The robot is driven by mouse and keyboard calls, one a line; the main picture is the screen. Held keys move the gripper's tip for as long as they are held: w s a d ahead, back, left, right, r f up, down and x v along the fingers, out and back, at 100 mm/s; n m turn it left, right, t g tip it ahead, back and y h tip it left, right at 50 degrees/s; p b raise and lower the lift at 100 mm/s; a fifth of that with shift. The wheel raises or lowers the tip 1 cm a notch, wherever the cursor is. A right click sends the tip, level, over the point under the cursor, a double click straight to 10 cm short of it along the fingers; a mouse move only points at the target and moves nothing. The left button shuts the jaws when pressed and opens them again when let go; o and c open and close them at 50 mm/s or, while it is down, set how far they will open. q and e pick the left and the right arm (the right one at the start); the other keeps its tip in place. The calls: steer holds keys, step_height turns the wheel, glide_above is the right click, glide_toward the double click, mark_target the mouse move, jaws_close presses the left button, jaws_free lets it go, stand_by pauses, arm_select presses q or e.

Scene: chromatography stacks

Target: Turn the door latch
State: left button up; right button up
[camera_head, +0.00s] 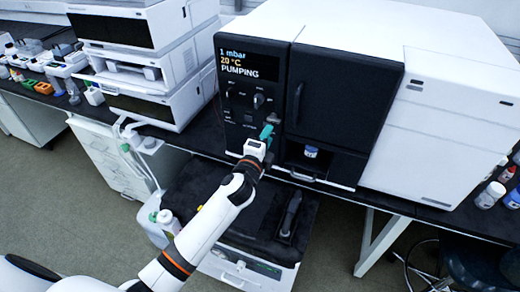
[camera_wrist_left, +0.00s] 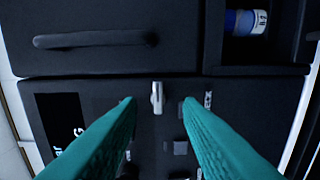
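The door latch, a small silver lever (camera_wrist_left: 157,97), sits on the black panel close to the seam with the door in the left wrist view. My left gripper (camera_head: 267,132) has teal fingers and is in front of the panel's right side. In the left wrist view its fingers (camera_wrist_left: 158,104) are open, one on each side of the latch, with a gap to both. In the head view the gripper partly covers the latch area. The black door (camera_head: 340,85) appears closed, with a bar handle (camera_head: 297,103). My right gripper is not in view.
The panel carries a display (camera_head: 250,65) reading "PUMPING" and several knobs. A small bottle (camera_head: 311,152) stands in an open bay below the door. Stacked white instruments (camera_head: 140,60) stand left; bottles (camera_head: 490,195) stand at the right.

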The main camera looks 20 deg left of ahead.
arm_select(q)
steer(key=s, duration=0.5)
steer(key=shift+s+a+b, duration=0.15)
steer(key=shift+s+b, duration=0.15)
steer(key=shift+b, duration=0.05)
steer(key=shift+f, duration=0.1)
